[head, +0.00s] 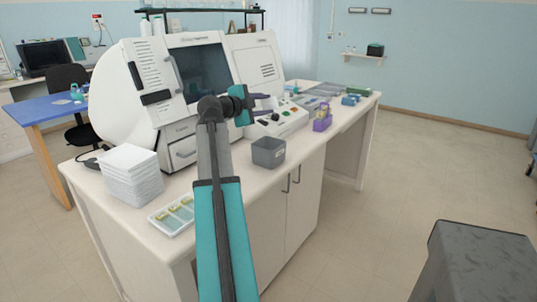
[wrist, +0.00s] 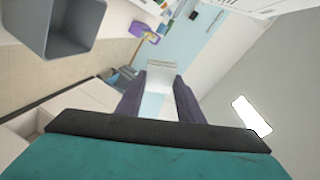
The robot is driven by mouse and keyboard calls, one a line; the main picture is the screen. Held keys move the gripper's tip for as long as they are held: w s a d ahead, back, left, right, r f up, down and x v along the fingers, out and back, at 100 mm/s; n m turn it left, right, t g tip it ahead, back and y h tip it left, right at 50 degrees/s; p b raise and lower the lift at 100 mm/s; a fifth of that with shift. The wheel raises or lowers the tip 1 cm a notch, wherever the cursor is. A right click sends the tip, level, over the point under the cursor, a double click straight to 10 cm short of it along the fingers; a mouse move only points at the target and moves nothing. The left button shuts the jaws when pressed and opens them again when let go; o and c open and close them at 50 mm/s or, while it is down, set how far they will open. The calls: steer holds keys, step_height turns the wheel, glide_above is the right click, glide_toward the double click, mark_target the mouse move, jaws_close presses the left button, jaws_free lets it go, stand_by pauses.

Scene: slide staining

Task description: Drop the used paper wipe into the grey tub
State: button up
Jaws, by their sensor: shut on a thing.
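My gripper (head: 268,104) is shut on the paper wipe (wrist: 161,73), a small whitish piece between the purple fingertips in the wrist view (wrist: 162,86). In the head view the wipe is too small to make out clearly. The grey tub (head: 268,153) is a square open-topped box near the bench's front edge. In the head view it lies below the gripper in the picture, apart from it. In the wrist view the tub (wrist: 47,35) is at the upper left, away from the fingers; the part of it that shows inside looks empty.
A large white machine (head: 188,80) stands behind the gripper. A white control box (head: 283,122) and a purple rack (head: 322,123) are beyond the tub. A white stack (head: 132,178) and a slide tray (head: 172,216) are at the bench's left end.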

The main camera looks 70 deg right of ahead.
steer(key=f, duration=0.3)
steer(key=shift+s+d, duration=0.15)
steer(key=shift+d, duration=0.15)
steer(key=shift+f, duration=0.1)
steer(key=shift+f, duration=2.85)
steer(key=o, duration=1)
